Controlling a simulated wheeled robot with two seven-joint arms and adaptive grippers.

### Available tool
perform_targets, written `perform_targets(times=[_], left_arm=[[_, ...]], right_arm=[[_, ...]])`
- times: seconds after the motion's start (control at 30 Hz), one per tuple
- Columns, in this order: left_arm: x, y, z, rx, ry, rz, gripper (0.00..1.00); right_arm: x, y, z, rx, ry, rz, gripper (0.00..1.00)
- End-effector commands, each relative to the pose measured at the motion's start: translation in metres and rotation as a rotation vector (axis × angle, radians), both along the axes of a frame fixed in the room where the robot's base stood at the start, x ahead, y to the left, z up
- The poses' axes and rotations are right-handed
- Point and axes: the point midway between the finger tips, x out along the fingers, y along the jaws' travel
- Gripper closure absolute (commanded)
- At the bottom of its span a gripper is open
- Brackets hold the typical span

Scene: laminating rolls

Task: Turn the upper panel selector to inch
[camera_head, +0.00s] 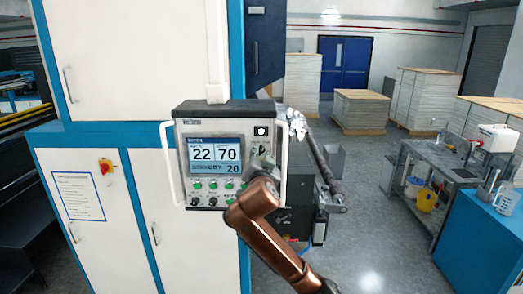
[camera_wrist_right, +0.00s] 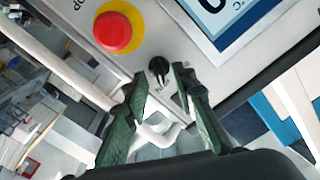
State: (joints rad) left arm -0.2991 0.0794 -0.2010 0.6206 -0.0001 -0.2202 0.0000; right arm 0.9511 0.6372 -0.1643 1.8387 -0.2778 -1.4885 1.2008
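The control panel (camera_head: 180,152) hangs in front of the cabinet, with a lit screen (camera_head: 215,154) on its left part. A black selector knob (camera_wrist_right: 158,66) shows in the right wrist view beside the screen's corner, with small markings I cannot read. My right gripper (camera_head: 264,160) is at the panel's right side and covers part of its face. In the right wrist view its two green-padded fingers (camera_wrist_right: 160,80) are apart, with the knob at the gap between their tips. I cannot tell whether they touch it. My left gripper is not in view.
A red emergency button (camera_wrist_right: 118,32) on a yellow ring sits close to the knob. White handles (camera_head: 167,165) flank the panel, and small buttons (camera_head: 213,186) line its bottom. A metal roller (camera_head: 325,168) stands right of the panel. Open floor lies farther right.

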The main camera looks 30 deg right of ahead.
Motion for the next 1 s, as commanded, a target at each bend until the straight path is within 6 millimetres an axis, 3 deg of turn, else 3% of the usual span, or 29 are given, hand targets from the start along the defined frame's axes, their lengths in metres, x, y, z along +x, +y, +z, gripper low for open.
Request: perform_targets(times=[0.2,0.47,0.8,1.0], left_arm=[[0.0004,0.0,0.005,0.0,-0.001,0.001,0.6],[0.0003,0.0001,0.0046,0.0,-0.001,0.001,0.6],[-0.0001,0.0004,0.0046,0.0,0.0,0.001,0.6],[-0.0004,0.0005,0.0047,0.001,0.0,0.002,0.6]], right_arm=[[0.0129,-0.0082,-0.0006,0.0,0.002,0.0,0.75],[0.0137,-0.0083,-0.0012,0.0,0.001,0.001,0.76],[0.0135,-0.008,-0.0011,0.0,0.002,0.001,0.99],[0.0135,-0.008,-0.0011,-0.002,0.003,0.001,1.0]])
